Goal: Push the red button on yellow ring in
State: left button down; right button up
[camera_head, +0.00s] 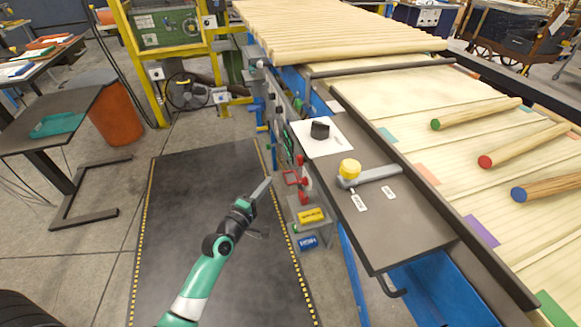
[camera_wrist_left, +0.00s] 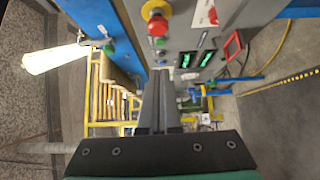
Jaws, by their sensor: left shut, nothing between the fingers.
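The red button (camera_wrist_left: 158,27) shows at the top of the left wrist view, with a yellow ring (camera_wrist_left: 155,8) just behind it, on the side of a grey control panel (camera_wrist_left: 185,27). In the head view the red parts on the machine's side (camera_head: 303,190) are too small to tell which is the button. My left gripper (camera_head: 266,183) is shut and empty, in front of the machine's side and to the left of those red parts. In the left wrist view its closed fingers (camera_wrist_left: 159,78) point toward the machine, apart from the button. My right gripper is not in view.
Green displays (camera_wrist_left: 190,60) and a red-framed piece (camera_wrist_left: 232,45) sit beside the button. A dark floor mat (camera_head: 200,220) lies clear under my left arm.

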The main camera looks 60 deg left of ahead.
aim_at(303, 160)
pick_arm(q)
jog(key=w+d+b+x, duration=0.1)
jog(key=d+x, duration=0.1)
jog(key=x, duration=0.8)
jog(key=shift+w, duration=0.6)
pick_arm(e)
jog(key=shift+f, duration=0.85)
pick_arm(q)
jog(key=shift+a, duration=0.15)
